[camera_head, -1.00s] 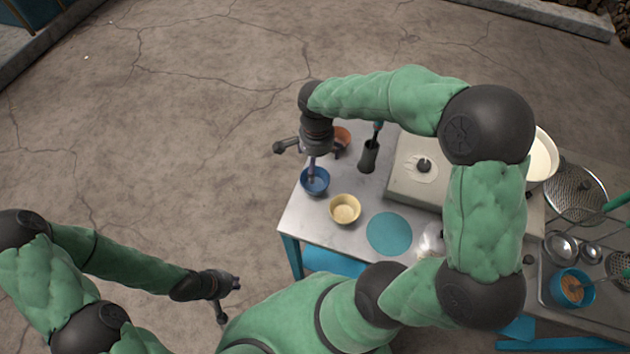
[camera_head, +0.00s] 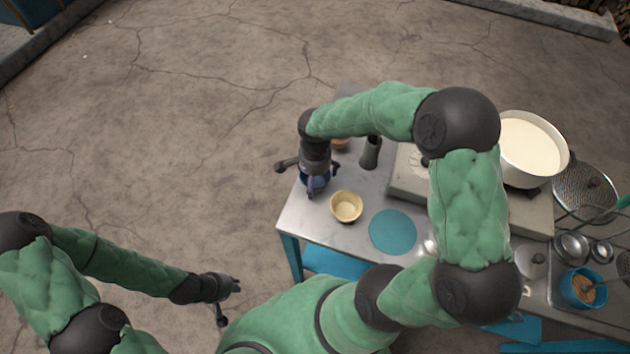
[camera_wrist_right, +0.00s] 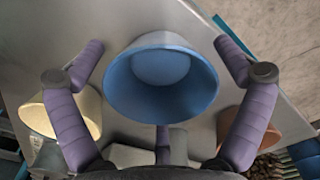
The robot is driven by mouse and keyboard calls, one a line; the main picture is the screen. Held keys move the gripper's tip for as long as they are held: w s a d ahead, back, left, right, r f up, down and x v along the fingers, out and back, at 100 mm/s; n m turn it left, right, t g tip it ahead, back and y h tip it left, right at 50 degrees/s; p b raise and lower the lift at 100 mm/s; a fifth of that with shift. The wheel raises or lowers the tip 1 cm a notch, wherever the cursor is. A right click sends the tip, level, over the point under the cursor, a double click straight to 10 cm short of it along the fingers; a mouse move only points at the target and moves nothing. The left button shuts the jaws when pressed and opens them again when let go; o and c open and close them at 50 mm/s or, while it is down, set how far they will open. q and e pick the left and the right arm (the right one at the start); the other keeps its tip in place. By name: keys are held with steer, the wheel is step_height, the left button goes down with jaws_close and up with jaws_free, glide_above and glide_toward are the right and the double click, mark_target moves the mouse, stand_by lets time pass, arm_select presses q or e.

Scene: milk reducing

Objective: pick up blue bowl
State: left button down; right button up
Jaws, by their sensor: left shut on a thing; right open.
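The blue bowl (camera_head: 318,182) is on the left part of the metal table, largely hidden by my right gripper (camera_head: 316,184). In the right wrist view the blue bowl (camera_wrist_right: 162,82) lies between the spread purple fingers of my right gripper (camera_wrist_right: 160,60). The fingers are open, with visible gaps on both sides of the bowl. My left gripper (camera_head: 226,298) is off the table at the lower left, far from the bowl. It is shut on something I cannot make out.
A yellow bowl (camera_head: 346,207) stands close to the right of the blue bowl. An orange bowl (camera_head: 341,144) and a dark grey holder (camera_head: 371,152) are behind. A teal disc (camera_head: 393,232) lies in front. A white pot (camera_head: 531,148) of pale liquid stands at right.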

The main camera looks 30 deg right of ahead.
steer(key=shift+f, duration=0.15)
steer(key=shift+c, duration=0.3)
steer(key=c, duration=1)
